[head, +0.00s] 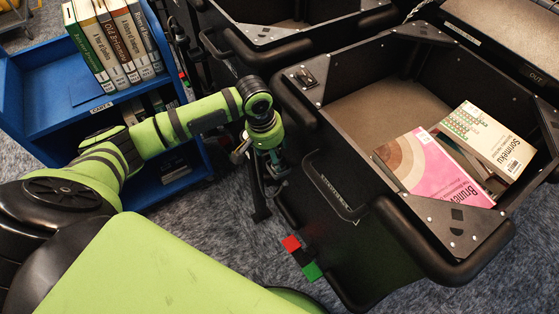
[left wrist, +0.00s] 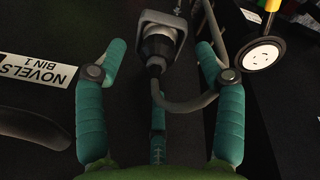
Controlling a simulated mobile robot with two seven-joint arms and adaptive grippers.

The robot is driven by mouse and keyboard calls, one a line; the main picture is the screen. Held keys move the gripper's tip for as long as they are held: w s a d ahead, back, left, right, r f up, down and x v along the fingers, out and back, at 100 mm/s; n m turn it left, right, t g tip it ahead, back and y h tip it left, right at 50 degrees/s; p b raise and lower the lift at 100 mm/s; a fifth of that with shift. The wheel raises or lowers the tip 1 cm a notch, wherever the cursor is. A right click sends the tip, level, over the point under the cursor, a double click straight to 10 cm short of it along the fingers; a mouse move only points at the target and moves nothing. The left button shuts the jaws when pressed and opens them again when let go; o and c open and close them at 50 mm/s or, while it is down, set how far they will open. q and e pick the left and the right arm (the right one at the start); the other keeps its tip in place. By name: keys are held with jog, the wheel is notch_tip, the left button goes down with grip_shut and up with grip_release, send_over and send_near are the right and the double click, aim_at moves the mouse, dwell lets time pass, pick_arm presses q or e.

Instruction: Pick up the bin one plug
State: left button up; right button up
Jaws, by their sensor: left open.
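The plug (left wrist: 157,47) shows in the left wrist view as a dark ribbed body with a pale grey squarish part at its top. A grey cable (left wrist: 185,106) leaves its lower end, loops right and runs back up. My left gripper (left wrist: 161,62) is open, with one teal finger on each side of the plug and visible gaps to both. In the head view my left gripper (head: 268,165) points down beside the near left side of the black bin (head: 437,250); the plug cannot be made out clearly there. A label (left wrist: 37,70) reading "NOVELS BIN 1" appears upside down at left. My right gripper is not in view.
The bin holds a pink book (head: 425,175) and a pale book (head: 490,138). Its handle (head: 335,190) juts out right of my gripper. A blue shelf cart (head: 40,105) with upright books stands at left. A wheel (left wrist: 262,54) shows at upper right of the wrist view.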

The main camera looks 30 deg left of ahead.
pick_arm(q)
jog(key=f, duration=0.2)
jog(key=shift+w+d+f, duration=0.3)
jog(key=shift+d+f, duration=0.05)
jog(key=shift+d, duration=0.05)
jog(key=shift+w+f, duration=0.1)
jog(key=shift+f, duration=0.25)
jog(key=c, duration=1.4)
jog(key=shift+r, duration=0.55)
notch_tip(320, 180, up, 2)
jog(key=shift+w+r, duration=0.1)
jog(key=shift+r, duration=0.05)
jog(key=s+a, duration=0.4)
jog(key=s, duration=0.4)
jog(key=s+a, duration=0.5)
jog(key=s, duration=0.2)
jog(key=shift+s, duration=0.35)
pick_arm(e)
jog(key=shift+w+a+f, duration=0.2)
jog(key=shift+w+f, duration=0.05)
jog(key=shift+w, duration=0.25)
